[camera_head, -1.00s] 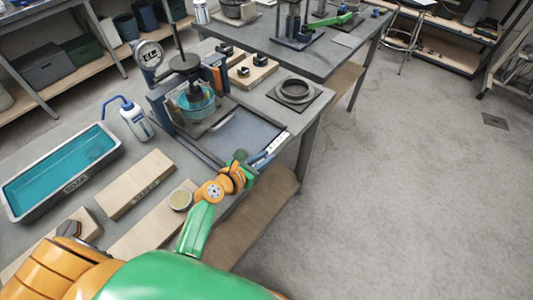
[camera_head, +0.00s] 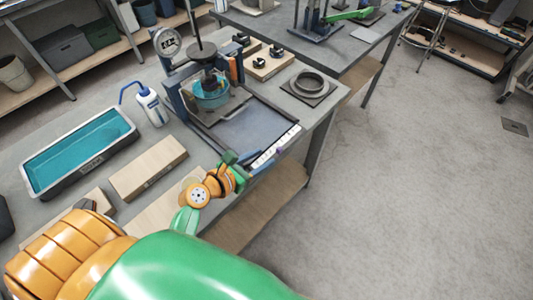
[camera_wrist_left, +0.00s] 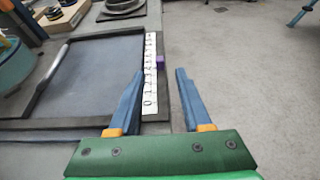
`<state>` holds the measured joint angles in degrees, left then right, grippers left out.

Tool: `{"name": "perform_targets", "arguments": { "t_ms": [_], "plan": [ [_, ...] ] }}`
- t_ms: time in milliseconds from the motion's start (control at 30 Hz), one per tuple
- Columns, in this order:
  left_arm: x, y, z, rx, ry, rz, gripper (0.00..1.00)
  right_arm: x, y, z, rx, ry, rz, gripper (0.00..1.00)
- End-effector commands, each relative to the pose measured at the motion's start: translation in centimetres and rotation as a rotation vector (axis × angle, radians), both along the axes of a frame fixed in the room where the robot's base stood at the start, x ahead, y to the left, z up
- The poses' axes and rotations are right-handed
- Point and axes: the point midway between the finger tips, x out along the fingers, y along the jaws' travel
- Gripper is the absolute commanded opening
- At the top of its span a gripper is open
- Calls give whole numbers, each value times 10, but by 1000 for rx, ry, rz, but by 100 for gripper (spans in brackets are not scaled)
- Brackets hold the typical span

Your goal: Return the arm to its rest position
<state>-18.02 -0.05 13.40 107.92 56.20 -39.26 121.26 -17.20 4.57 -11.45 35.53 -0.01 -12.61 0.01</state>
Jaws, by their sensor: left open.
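My left arm, green and orange, reaches up from the bottom of the head view. My left gripper (camera_head: 252,164) is at the front edge of the bench, beside the near end of a white ruler strip (camera_head: 276,146) on the dark tray (camera_head: 245,136). In the left wrist view its two blue fingers (camera_wrist_left: 158,74) stand apart with nothing between them. The ruler (camera_wrist_left: 150,75) is just past the left finger. A small purple piece (camera_wrist_left: 160,60) sits by the ruler. My right gripper is in neither view.
A press with a round gauge (camera_head: 167,41) and a teal pot (camera_head: 211,92) stands behind the tray. A teal bath (camera_head: 80,150), a wash bottle (camera_head: 152,106) and a wooden block (camera_head: 148,168) are to the left. Open floor (camera_head: 420,190) lies to the right.

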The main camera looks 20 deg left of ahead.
Motion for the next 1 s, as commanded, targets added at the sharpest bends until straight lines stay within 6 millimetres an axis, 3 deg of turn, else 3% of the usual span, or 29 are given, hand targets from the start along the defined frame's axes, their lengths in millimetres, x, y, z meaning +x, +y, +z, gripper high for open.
{"name": "perform_targets", "arguments": {
  "t_ms": [300,367,467,533,600,700,833,1000],
  "plan": [
    [0,0,0,5,-1,-3,49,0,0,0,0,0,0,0],
    [-4,-5,-2,74,-7,-52,49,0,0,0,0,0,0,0],
    [-27,-26,-12,457,-49,-334,49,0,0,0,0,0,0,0],
    [-53,-39,-24,829,-105,-638,49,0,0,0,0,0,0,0],
    [-78,-42,-33,1145,-170,-928,49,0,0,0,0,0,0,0],
    [-107,-37,-40,1478,-254,-1286,49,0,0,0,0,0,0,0],
    [-138,-23,-42,1773,-353,-1696,49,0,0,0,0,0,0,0],
    [-170,-2,-36,1983,-471,-2171,49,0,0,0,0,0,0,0]
  ]
}}
